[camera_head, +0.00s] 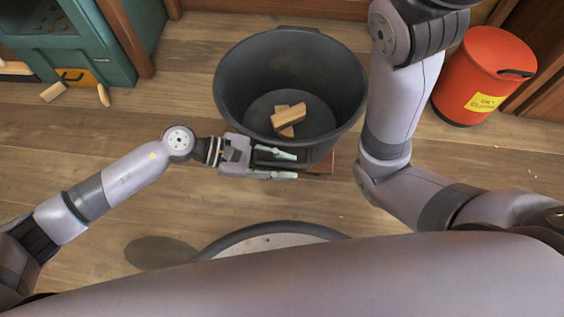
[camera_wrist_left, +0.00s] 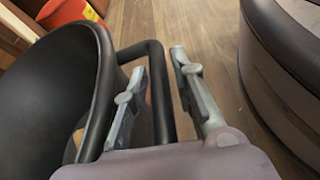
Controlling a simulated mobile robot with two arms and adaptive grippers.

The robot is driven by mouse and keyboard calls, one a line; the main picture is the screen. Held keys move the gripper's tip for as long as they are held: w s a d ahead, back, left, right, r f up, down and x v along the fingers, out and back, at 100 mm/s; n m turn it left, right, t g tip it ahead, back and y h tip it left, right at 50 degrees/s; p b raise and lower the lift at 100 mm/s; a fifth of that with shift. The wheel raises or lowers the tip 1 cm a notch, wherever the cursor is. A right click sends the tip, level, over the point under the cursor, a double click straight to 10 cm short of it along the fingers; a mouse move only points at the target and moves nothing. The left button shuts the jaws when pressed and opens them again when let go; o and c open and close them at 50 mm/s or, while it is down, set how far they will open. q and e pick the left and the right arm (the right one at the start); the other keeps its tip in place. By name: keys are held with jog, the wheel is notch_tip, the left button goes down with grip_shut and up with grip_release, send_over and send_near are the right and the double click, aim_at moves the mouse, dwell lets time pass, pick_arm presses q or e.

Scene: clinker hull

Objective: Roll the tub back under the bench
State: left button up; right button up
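The tub (camera_head: 235,75) is a large black open bucket with a few wooden blocks (camera_head: 288,117) inside. A reddish-brown piece (camera_head: 322,165) shows under its near right side. My left gripper (camera_head: 285,165) is at the tub's near side. In the left wrist view my left gripper (camera_wrist_left: 160,95) has its fingers apart, one on each side of the tub's black bar handle (camera_wrist_left: 159,75), with a gap visible beside the bar. My right arm passes right of the tub; its gripper is out of view. A wooden edge (camera_head: 275,8) runs along the top; I cannot tell whether it is the bench.
A red bin (camera_head: 480,75) stands right of the tub. A teal cabinet (camera_head: 110,50) stands at the far left, with small wood pieces (camera_head: 52,92) on the floor before it. Plank floor (camera_head: 180,95) is clear left of the tub.

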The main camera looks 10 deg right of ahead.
pick_arm(q)
grip_shut()
dwell(0.8)
